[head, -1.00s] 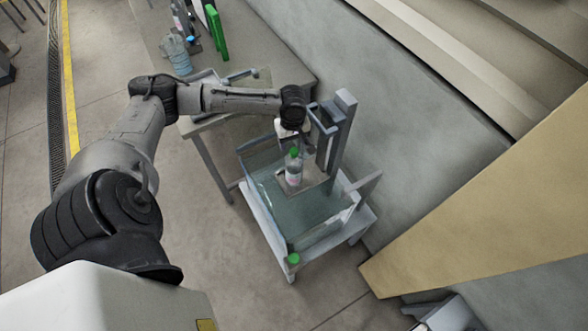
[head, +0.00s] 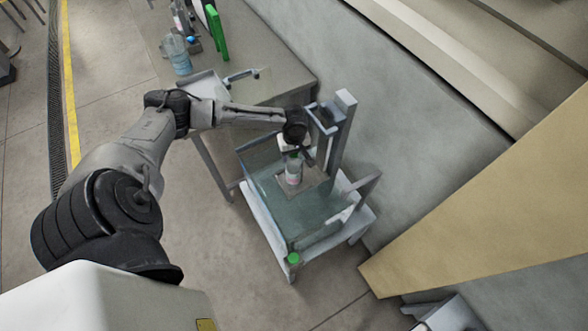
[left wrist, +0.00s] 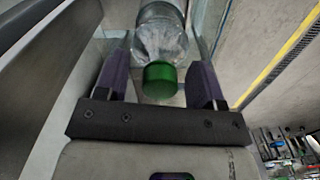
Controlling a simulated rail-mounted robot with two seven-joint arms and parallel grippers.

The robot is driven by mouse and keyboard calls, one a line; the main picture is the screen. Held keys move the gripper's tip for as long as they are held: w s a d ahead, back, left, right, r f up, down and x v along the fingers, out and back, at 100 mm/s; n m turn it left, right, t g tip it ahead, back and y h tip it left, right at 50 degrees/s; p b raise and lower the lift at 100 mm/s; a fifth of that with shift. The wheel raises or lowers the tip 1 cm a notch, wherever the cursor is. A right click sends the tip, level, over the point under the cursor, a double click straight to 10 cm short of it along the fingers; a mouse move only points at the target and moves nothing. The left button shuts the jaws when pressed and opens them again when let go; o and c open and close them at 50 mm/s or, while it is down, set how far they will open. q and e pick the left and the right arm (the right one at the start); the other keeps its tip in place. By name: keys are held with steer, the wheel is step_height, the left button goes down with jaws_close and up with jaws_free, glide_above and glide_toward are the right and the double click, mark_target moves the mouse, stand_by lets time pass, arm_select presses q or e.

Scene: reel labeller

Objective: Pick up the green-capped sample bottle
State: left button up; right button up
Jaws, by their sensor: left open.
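The green-capped sample bottle (head: 293,172) is clear with a pale label. It stands upright on a small plate inside a clear-walled box in the head view. My left gripper (head: 293,150) is above it and hides most of its cap. In the left wrist view the green cap (left wrist: 160,80) lies between the two fingers of my left gripper (left wrist: 160,84). The fingers are open, with a visible gap on each side of the cap. My right gripper is not in view.
The clear-walled box (head: 262,205) surrounds the bottle, with a grey upright post (head: 341,135) close behind the gripper. A green knob (head: 293,259) is at its front corner. A table (head: 265,65) behind holds a blue-tinted jug (head: 177,54) and a green panel (head: 217,33).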

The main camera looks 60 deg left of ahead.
arm_select(q)
steer(key=shift+c, duration=0.3)
jaws_close()
stand_by(0.4)
